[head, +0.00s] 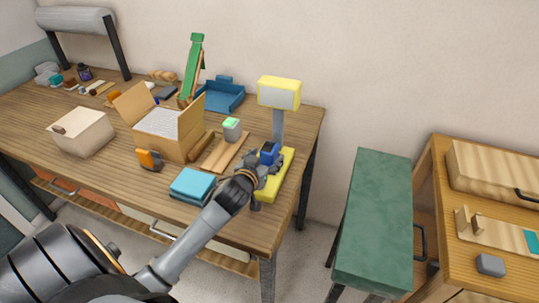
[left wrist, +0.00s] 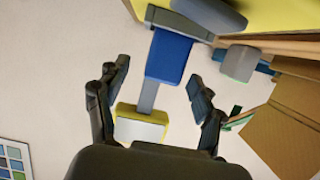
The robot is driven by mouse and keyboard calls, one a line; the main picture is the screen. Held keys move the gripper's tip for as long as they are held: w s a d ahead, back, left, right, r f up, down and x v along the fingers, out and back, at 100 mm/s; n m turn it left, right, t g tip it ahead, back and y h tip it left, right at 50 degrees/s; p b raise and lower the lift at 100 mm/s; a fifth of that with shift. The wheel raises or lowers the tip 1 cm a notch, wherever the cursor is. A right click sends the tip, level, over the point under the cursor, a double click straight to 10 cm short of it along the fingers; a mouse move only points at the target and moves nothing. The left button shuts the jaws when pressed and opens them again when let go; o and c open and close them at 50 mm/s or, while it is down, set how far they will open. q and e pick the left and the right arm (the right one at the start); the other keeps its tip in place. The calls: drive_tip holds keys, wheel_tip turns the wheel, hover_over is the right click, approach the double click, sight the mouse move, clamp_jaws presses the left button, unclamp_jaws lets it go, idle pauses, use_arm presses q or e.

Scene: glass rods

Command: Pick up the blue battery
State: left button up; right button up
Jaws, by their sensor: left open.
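The blue battery (head: 268,152) is at the yellow scale platform (head: 277,186) near the right end of the workbench. In the left wrist view the blue battery (left wrist: 169,57), with a grey end, shows beyond the fingers and between their lines. My left gripper (head: 266,168) is open right beside the battery and partly covers it in the head view. Its two fingers (left wrist: 156,100) stand apart with nothing held between them. Whether a finger touches the battery cannot be told. My right gripper is not in view.
The scale's yellow display (head: 279,91) rises on a post close behind the battery. A grey block with a green top (head: 232,129), teal pads (head: 192,184) and an open cardboard box (head: 188,141) are to the left. A green bench (head: 373,220) stands right of the workbench.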

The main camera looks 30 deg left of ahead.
sight(270, 151)
use_arm(q)
drive_tip(key=shift+a+p+x, duration=0.2)
drive_tip(key=shift+p+x, duration=0.15)
drive_tip(key=shift+x, duration=1.95)
drive_tip(key=shift+s, duration=0.1)
drive_tip(key=shift+c, duration=0.4)
clamp_jaws()
